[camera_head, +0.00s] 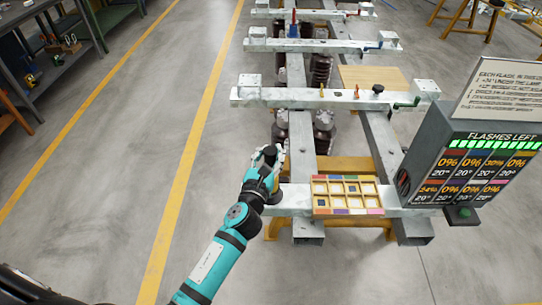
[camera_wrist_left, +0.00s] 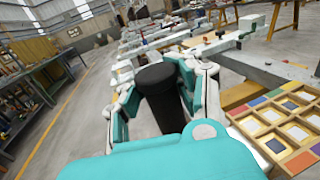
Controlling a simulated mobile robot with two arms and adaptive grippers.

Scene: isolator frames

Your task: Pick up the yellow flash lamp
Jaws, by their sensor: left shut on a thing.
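My left gripper (camera_head: 268,158) is shut on a flash lamp at the left end of the near grey beam. A small yellow patch (camera_head: 267,179) shows at the fingers in the head view; the rest of the lamp is mostly hidden. In the left wrist view, the fingers of the left gripper (camera_wrist_left: 155,85) close around a dark, round-ended cylinder (camera_wrist_left: 158,95), and no yellow shows on it there. The wooden tray (camera_head: 348,211) with coloured edge labels and square compartments lies on the beam just right of the gripper. My right gripper is not in view.
A display box (camera_head: 470,165) reading "FLASHES LEFT" stands right of the tray. Small orange pegs (camera_head: 321,90) and a black knob (camera_head: 378,89) stand on a farther crossbeam (camera_head: 300,97). Shelving (camera_head: 50,70) is far left. Open floor lies left of the frame.

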